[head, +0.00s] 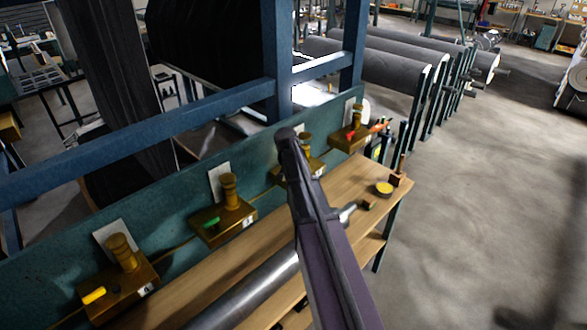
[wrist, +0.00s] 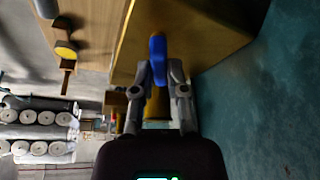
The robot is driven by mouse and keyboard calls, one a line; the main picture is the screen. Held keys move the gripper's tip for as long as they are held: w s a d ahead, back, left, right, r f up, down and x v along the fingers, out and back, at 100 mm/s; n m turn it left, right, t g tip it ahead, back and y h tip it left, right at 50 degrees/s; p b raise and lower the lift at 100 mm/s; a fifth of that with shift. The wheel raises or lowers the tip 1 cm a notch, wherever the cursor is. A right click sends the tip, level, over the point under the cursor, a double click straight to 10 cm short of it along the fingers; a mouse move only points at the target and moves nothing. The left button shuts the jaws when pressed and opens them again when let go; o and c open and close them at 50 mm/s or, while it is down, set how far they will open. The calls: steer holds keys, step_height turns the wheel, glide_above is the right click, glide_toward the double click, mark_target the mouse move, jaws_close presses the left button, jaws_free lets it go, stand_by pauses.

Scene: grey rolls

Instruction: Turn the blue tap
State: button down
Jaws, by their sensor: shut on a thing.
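The blue tap handle (wrist: 158,50) shows in the wrist view, upright in the picture between the two fingers of my gripper (wrist: 158,70). The fingers are shut on the handle from both sides. The handle stands in front of a brass-yellow tap block (wrist: 205,45). In the head view my dark arm covers the blue handle and my gripper. Only parts of a brass tap block (head: 318,172) show beside the arm there, between the green-handled and red-handled taps.
On the teal panel are taps with a yellow handle (head: 94,295), a green handle (head: 211,223) and a red handle (head: 378,128). A wooden bench (head: 385,170) runs below, with a yellow round item (head: 384,188). Blue beams (head: 150,118) cross above.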

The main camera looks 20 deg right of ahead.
steer(key=m+g, duration=0.1)
steer(key=m, duration=0.4)
steer(key=shift+a+g+h, duration=0.1)
steer(key=shift+g+h, duration=0.3)
steer(key=c, duration=0.7)
jaws_free()
steer(key=shift+w, duration=0.1)
steer(key=shift+o, duration=0.2)
steer(key=shift+r, duration=0.15)
